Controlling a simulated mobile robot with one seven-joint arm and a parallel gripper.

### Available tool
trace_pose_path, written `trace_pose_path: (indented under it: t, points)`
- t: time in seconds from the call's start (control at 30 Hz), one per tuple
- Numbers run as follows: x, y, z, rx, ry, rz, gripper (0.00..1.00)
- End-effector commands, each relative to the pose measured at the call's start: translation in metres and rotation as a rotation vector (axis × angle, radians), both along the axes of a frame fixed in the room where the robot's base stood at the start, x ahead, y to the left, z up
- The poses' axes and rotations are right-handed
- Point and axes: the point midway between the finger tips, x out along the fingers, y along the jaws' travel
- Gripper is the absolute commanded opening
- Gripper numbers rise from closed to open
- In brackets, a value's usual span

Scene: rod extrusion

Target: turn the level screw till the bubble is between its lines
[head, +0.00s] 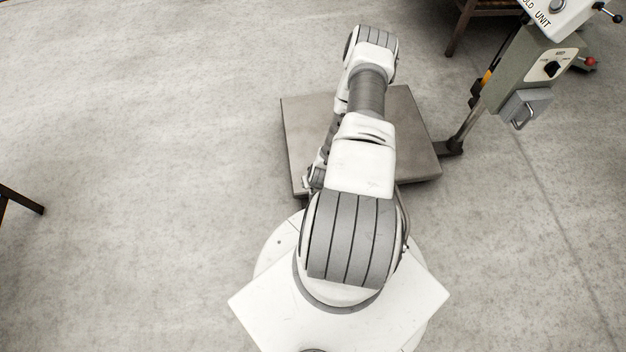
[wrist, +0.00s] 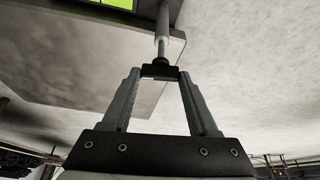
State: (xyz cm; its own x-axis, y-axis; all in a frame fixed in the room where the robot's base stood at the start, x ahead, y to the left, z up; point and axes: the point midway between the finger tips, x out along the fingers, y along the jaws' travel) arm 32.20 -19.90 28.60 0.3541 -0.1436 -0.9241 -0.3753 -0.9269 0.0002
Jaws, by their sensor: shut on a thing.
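In the wrist view my gripper (wrist: 160,74) has its two fingers closed on the dark knob at the end of the level screw (wrist: 162,42). The screw's light metal shaft runs up from the knob to a dark edge at the top. A bright green strip (wrist: 122,3), perhaps the level vial, is cut off by the top edge of the wrist view. I cannot make out the bubble or its place between the lines. In the head view my arm hides the gripper and the screw.
A flat grey-brown plate (head: 415,135) lies under my arm in the head view. A grey control unit (head: 530,70) with a black dial and a handle stands at the upper right on a post. A dark leg (head: 22,198) shows at the left edge.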

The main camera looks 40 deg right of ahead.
Motion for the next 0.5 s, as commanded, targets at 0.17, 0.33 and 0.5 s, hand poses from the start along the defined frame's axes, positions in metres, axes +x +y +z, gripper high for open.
trace_pose_path:
  t: [0.17, 0.33, 0.5]
  points:
    - [0.0012, 0.0024, 0.0011, -0.001, 0.0, -0.163, 0.04]
    - [0.0018, 0.0026, 0.0008, -0.001, 0.0, -0.319, 0.04]
    - [0.0026, 0.0026, 0.0005, -0.002, -0.001, -0.455, 0.04]
